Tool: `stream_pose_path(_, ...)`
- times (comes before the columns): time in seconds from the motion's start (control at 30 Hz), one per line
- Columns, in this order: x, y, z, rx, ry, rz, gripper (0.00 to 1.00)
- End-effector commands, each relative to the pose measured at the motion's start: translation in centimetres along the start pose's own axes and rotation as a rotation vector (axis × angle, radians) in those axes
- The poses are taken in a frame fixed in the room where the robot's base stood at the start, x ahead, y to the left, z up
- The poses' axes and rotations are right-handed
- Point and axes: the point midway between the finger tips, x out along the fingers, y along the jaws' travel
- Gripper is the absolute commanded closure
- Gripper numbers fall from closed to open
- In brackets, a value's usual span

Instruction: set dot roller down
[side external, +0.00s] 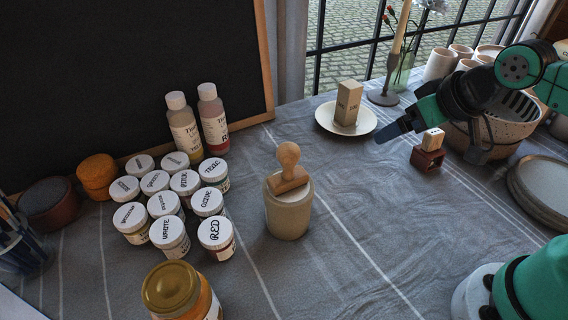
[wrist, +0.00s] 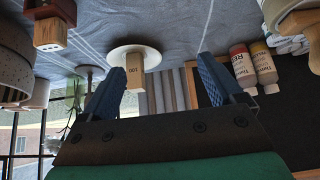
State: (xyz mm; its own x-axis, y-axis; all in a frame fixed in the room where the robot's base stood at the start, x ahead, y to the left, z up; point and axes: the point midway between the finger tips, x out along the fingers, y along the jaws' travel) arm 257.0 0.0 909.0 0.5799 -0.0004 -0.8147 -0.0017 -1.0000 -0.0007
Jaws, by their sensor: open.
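A small pale wooden block with dark dots (side external: 433,139), which looks like the dot roller, sits on a dark red holder (side external: 427,159) right of the middle. In the wrist view the block (wrist: 50,33) and its holder (wrist: 54,10) show at the upper left, outside the fingers. My gripper (side external: 385,136) is open, with its blue fingers spread and nothing between them touching. It is up and to the left of the block, apart from it. In the wrist view, the gap between my fingertips (wrist: 163,68) faces the block marked 100 on a plate.
The white plate (side external: 324,123) with a tall block (side external: 348,103) lies close by. A basket (side external: 510,130) and stacked plates (side external: 545,190) stand right. A knobbed wooden tool (side external: 289,170) rests on a jar (side external: 290,217). Paint jars (side external: 215,232) fill the left; cloth at front centre is clear.

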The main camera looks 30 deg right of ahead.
Motion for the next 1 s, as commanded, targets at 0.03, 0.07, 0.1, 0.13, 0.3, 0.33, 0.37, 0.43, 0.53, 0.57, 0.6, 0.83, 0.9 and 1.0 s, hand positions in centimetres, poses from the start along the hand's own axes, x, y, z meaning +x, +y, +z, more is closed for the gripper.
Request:
stream_pose_path(0.03,0.0,0.2,-0.1,0.001,-0.009,0.005,0.13)
stream_pose_path(0.07,0.1,0.5,-0.2,0.002,-0.019,0.01,0.13)
stream_pose_path(0.1,0.1,0.9,-0.4,0.004,-0.04,0.02,0.13)
stream_pose_path(0.13,0.2,1.4,-0.6,0.007,-0.06,0.028,0.13)
stream_pose_path(0.3,1.1,5.5,-1.5,0.027,-0.245,0.077,0.13)
stream_pose_path(0.33,1.4,6.4,-1.5,0.033,-0.282,0.082,0.13)
stream_pose_path(0.37,1.6,7.3,-1.5,0.039,-0.319,0.084,0.13)
stream_pose_path(0.43,2.2,9.3,-1.4,0.052,-0.401,0.083,0.13)
stream_pose_path(0.53,3.0,11.7,-0.9,0.072,-0.499,0.07,0.13)
stream_pose_path(0.57,3.2,12.3,-0.8,0.078,-0.522,0.064,0.13)
stream_pose_path(0.6,3.5,13.0,-0.6,0.084,-0.55,0.057,0.13)
stream_pose_path(0.83,4.4,14.8,0.4,0.1,-0.619,0.032,0.13)
stream_pose_path(0.9,4.9,14.8,0.7,0.099,-0.621,0.031,0.13)
stream_pose_path(1.0,5.9,14.8,1.4,0.099,-0.62,0.032,0.13)
